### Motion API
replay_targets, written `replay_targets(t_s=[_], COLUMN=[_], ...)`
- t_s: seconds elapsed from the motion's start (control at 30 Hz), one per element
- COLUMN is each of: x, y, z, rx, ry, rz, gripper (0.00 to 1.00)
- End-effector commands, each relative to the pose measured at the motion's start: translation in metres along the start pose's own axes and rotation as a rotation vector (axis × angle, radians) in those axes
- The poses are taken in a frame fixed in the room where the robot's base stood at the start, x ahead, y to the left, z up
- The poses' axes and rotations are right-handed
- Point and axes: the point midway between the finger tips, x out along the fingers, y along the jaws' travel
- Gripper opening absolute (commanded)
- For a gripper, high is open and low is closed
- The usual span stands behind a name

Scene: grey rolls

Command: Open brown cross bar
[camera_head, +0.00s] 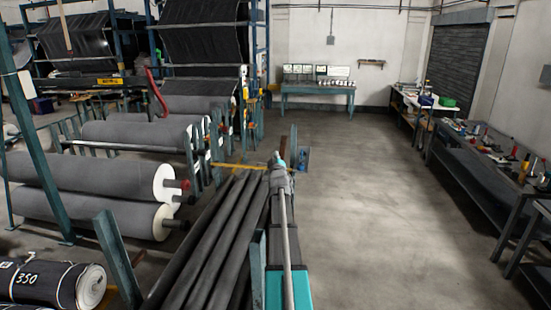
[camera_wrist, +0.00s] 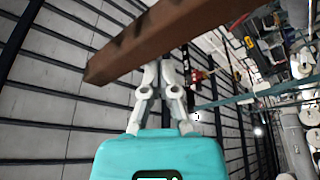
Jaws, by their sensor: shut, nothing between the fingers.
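In the head view my arm reaches forward from the bottom middle, with the wrist (camera_head: 281,165) beside a thin yellow-brown strip (camera_head: 238,167). I cannot tell whether that strip is the same bar.
Dark long rolls (camera_head: 215,240) lie just left of my arm. Grey rolls (camera_head: 95,190) on racks fill the left side, with a teal post (camera_head: 118,258) nearby. A workbench (camera_head: 480,160) stands at the right. The floor (camera_head: 370,200) between is clear.

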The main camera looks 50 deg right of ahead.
Motion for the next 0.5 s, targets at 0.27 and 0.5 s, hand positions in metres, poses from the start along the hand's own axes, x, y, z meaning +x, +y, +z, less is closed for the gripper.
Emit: replay_targets(t_s=[0.27,0.5], x=[0.0002,0.0003], y=[-0.0037,-0.0050], z=[-0.0042,-0.0056], rx=[0.007,0.007], ry=[0.005,0.006], rz=[-0.003,-0.004], gripper=[0.00,0.00])
